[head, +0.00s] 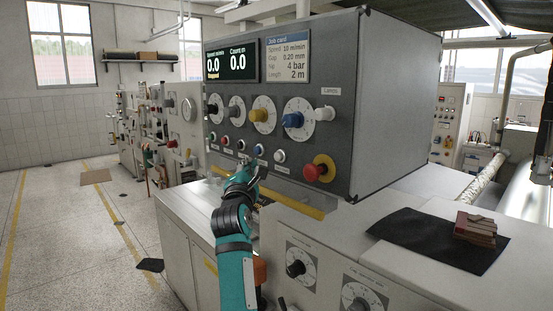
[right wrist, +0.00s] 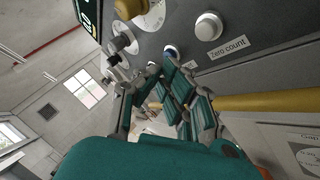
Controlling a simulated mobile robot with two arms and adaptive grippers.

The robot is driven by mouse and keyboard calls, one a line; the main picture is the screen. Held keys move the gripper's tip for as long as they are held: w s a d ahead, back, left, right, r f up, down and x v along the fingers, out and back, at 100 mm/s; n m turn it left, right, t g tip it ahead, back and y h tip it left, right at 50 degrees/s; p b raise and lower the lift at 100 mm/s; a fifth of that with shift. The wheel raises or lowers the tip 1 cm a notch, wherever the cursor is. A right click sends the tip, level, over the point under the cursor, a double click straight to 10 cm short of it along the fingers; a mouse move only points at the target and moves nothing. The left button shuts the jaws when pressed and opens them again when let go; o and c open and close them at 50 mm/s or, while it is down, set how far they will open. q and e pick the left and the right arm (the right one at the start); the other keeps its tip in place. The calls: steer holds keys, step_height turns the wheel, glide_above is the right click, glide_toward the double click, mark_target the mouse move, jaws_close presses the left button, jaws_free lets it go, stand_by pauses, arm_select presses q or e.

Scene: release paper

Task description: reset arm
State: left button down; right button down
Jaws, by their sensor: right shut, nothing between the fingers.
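My right arm reaches up from the bottom of the head view, and its teal gripper (head: 243,168) is just below the lower button row of the grey control panel (head: 335,150). The gripper is shut and empty. In the right wrist view its fingers (right wrist: 165,75) come together close to a blue button (right wrist: 170,51); whether they touch is not clear. That blue button (head: 259,150) also shows in the head view. A white button (right wrist: 208,26) labelled "Zero count" is to its right. The display (head: 231,61) reads 0.0 and 0.0. My left gripper is not in view.
A red stop knob (head: 313,172) sticks out at the panel's lower right. Coloured dial knobs, including a yellow one (head: 259,115), project above the buttons. A black mat (head: 400,235) with brown blocks (head: 475,228) lies at right. The floor (head: 60,250) at left is open.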

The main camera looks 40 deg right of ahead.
stand_by(0.4)
